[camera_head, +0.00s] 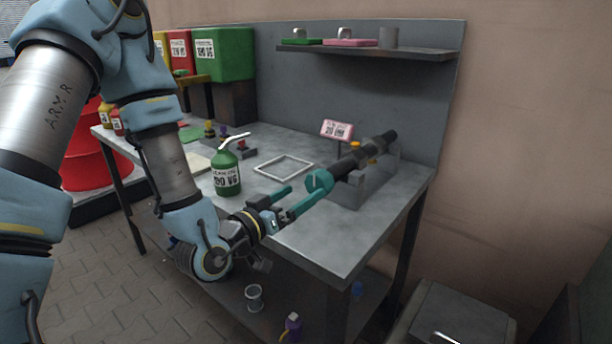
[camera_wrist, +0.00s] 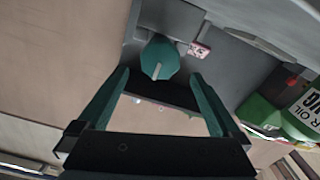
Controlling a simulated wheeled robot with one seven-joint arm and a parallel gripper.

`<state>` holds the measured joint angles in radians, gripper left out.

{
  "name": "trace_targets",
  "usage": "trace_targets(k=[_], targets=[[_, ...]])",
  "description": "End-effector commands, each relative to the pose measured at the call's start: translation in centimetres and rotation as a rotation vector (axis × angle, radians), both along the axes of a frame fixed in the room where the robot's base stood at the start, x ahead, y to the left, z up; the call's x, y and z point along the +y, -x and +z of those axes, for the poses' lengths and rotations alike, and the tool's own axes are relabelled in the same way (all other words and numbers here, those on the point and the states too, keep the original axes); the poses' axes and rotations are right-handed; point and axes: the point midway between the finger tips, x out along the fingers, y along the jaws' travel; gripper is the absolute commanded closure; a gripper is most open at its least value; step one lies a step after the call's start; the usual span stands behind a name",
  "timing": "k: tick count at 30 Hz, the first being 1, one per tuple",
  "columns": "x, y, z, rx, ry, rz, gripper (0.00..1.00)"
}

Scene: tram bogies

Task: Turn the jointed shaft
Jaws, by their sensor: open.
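The jointed shaft (camera_head: 351,161) is dark, with a teal faceted end (camera_head: 319,181) facing me. It lies in a grey cradle (camera_head: 374,180) at the right end of the workbench. My gripper (camera_head: 307,190) is open and empty, with its teal fingers pointing at that end. In the wrist view, the teal end (camera_wrist: 159,58) shows a pale mark and appears between and just beyond the fingertips (camera_wrist: 160,76). I cannot tell whether a finger touches it. The far part of the shaft is hidden in the wrist view.
A green bottle (camera_head: 227,174) stands on the workbench (camera_head: 300,239), left of my gripper. A pale square frame (camera_head: 283,167) lies behind the fingers. A pink label sign (camera_head: 337,129) stands behind the shaft. A shelf (camera_head: 367,51) hangs above. A grey box (camera_head: 455,318) stands at lower right.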

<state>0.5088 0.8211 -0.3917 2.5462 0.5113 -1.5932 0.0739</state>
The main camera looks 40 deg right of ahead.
Motion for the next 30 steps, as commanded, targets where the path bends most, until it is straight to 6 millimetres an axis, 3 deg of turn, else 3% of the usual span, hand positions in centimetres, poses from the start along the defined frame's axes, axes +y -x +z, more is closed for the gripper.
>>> trace_targets(k=[15,21,30], targets=[[-8.2,-2.2,0.2,0.000,-0.002,0.003,0.00],[-9.6,-2.6,0.0,0.001,-0.004,0.002,0.00],[-9.7,-2.6,0.0,0.001,-0.003,0.002,0.01]])
